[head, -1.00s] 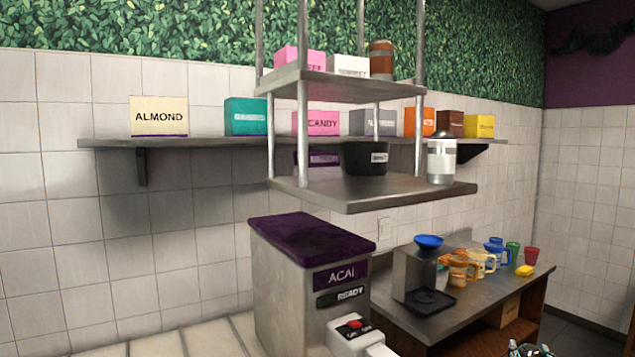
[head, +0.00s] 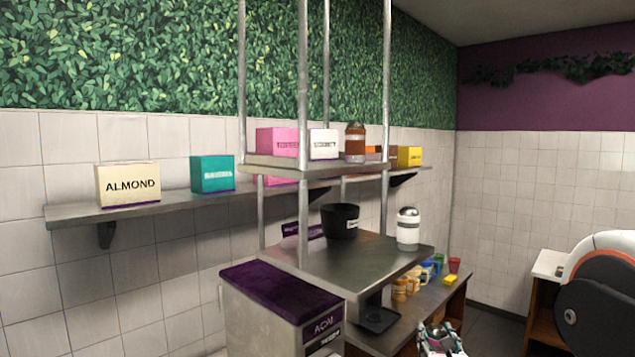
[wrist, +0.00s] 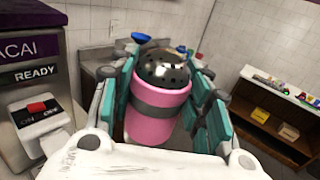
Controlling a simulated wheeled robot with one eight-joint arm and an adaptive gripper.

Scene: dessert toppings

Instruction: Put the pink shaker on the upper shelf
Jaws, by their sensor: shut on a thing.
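The pink shaker (wrist: 158,116), with a grey band and a dark perforated dome lid, is between the teal pads of my gripper (wrist: 165,80) in the wrist view. The gripper is shut on it, lid toward the top of the picture. In the head view my gripper (head: 440,340) shows at the bottom edge, below and right of the hanging rack; I cannot make out the shaker there.
The rack's lower shelf (head: 350,265) holds a black tub (head: 340,220) and a white shaker (head: 408,230). Metal posts (head: 303,80) stand at the rack's corners. The purple-topped acai machine (head: 270,300) stands below left. A wall shelf (head: 130,210) with boxes runs behind.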

